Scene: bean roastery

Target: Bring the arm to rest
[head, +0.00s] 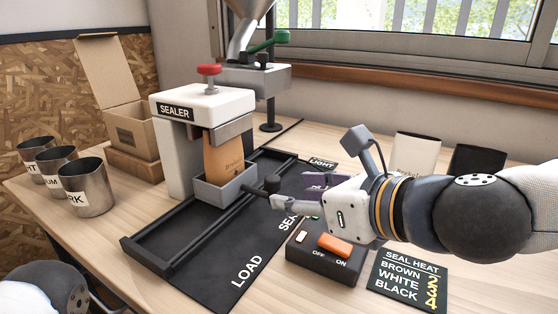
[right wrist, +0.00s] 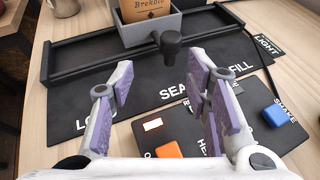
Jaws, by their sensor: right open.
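My right gripper (head: 298,193) is open and empty, above the black station mat. In the right wrist view its purple-padded fingers (right wrist: 160,78) stand apart. The black knob (right wrist: 171,42) of the grey carriage (right wrist: 139,34) shows beyond the gap between them, and I see no contact. The carriage (head: 222,196) holds an upright brown bag (head: 224,155) under the head of the white sealer (head: 206,101). The bag's lower part is hidden by the carriage wall. Part of my left arm shows at the bottom left of the head view; its gripper is out of the picture.
Below the right gripper is a black switch box (head: 318,258) with an orange switch. A seal heat card (head: 408,280) lies to its right. Several metal cups (head: 87,187) and an open cardboard box (head: 131,127) stand left. White and black bags (head: 414,157) stand behind my right arm.

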